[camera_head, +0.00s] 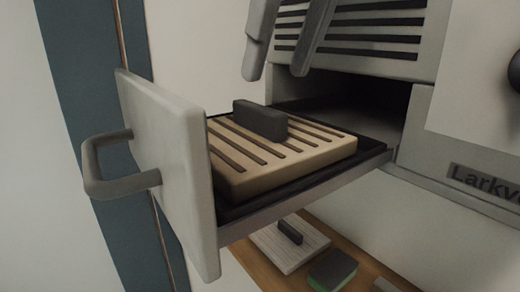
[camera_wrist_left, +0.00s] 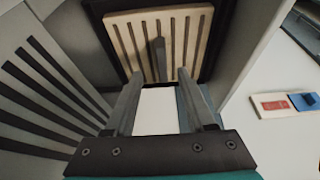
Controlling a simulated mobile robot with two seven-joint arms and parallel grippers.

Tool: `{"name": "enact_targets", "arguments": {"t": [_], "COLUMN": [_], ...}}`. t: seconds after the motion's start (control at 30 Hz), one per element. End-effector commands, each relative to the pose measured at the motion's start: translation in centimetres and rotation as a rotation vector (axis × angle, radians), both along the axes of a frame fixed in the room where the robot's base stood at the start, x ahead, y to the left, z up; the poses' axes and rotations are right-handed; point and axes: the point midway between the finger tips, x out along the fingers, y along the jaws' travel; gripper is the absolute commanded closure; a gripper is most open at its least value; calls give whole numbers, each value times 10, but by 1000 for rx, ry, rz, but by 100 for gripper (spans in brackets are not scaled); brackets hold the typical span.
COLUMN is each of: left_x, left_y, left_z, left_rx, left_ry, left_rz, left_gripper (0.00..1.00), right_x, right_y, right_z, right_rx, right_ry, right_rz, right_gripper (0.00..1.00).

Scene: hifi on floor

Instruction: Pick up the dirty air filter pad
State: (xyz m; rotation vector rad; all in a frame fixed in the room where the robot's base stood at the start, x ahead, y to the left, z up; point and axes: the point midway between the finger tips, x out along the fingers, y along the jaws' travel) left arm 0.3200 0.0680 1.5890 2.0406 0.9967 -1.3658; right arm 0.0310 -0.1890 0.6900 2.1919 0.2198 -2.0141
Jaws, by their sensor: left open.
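The dirty air filter pad (camera_head: 290,157) is a tan slab with dark slots and an upright dark grip tab (camera_head: 260,121). It lies in the black tray of a pulled-out drawer. In the left wrist view the pad (camera_wrist_left: 125,38) is ahead of the fingers, and its tab (camera_wrist_left: 159,58) shows between them. My left gripper (camera_head: 276,72) is open and empty, with its fingers pointing down, above and apart from the tab in the head view. It also shows in the left wrist view (camera_wrist_left: 160,73). My right gripper is not in view.
The drawer front (camera_head: 165,165) with its grey handle (camera_head: 115,188) stands at left. The slatted housing (camera_head: 375,35) is close behind my left gripper. Below, a wooden shelf (camera_head: 255,262) holds a pale pad (camera_head: 285,250) and a green-and-dark sponge (camera_head: 333,268).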

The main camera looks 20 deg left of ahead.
Motion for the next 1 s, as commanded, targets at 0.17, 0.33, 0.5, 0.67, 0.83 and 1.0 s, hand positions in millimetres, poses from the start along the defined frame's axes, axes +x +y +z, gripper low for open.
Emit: {"name": "enact_targets", "arguments": {"t": [0.17,0.33,0.5,0.67,0.83,1.0], "left_x": [3,9,14,15,15,15], "left_y": [5,18,24,25,25,25], "left_z": [-10,-32,-49,-51,-50,-50], "left_rx": [-1,-1,-2,-2,-2,-2], "left_ry": [0,4,-1,-3,-3,-3], "left_rz": [1,0,-1,1,1,1], "left_gripper": [45,45,45,45,51,70], "right_x": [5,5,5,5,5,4], "right_y": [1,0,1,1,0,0], "right_z": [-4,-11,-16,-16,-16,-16], "right_rx": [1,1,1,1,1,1], "right_ry": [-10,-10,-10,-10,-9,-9], "right_rz": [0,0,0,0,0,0], "right_gripper": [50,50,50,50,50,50]}}
